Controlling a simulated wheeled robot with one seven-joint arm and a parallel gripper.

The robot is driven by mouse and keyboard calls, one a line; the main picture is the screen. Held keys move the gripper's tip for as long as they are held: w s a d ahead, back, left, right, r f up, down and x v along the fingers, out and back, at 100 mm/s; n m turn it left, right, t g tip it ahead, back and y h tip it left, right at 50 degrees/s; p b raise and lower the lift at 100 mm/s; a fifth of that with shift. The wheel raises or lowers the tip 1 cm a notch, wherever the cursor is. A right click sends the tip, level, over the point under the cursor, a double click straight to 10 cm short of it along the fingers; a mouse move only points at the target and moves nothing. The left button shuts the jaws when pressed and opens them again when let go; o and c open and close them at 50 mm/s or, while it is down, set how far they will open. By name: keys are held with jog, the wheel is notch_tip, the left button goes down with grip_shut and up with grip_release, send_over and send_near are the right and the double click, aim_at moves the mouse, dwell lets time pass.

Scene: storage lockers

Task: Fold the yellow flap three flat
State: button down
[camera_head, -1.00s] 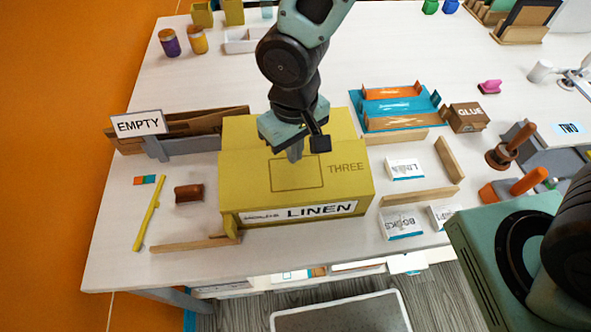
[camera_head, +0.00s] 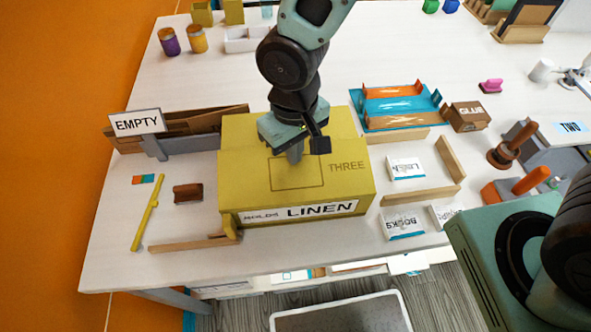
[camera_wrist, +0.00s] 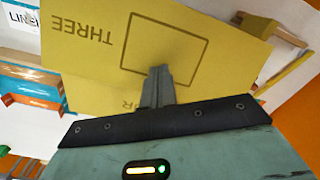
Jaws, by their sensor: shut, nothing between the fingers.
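The yellow box (camera_head: 230,222) stands on the white table with its LINEN label facing the front. Its flap three (camera_head: 340,181), printed THREE with a rectangle outline, lies over the top and looks flat or nearly so. In the wrist view flap three (camera_wrist: 190,50) fills the upper middle. Part of another flap's lettering (camera_wrist: 132,105) shows near the fingers, mostly hidden. My gripper (camera_head: 295,155) is shut and empty, pointing down at the outline's far edge. The fingers (camera_wrist: 157,75) overlap flap three; I cannot tell whether they touch it.
An EMPTY sign (camera_head: 138,122) stands by flat brown boards at the left. A brown block (camera_head: 188,194) and yellow stick (camera_head: 146,218) lie left of the box. Wooden strips and white cartons (camera_head: 404,168) lie to the right, with a blue tray (camera_head: 400,108) behind.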

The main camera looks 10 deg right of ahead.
jog(key=shift+f+b, duration=1.15)
jog(key=shift+f, duration=0.25)
dwell(0.5)
jog(key=shift+r+p, duration=2.85)
jog(key=shift+r, duration=0.7)
jog(key=s+d+r+n+b, duration=0.2)
jog(key=s+d+r+b, duration=0.2)
jog(key=s+d+r, duration=0.4)
jog(key=s, duration=0.3)
jog(key=shift+s+y, duration=0.15)
jog(key=shift+y, duration=0.15)
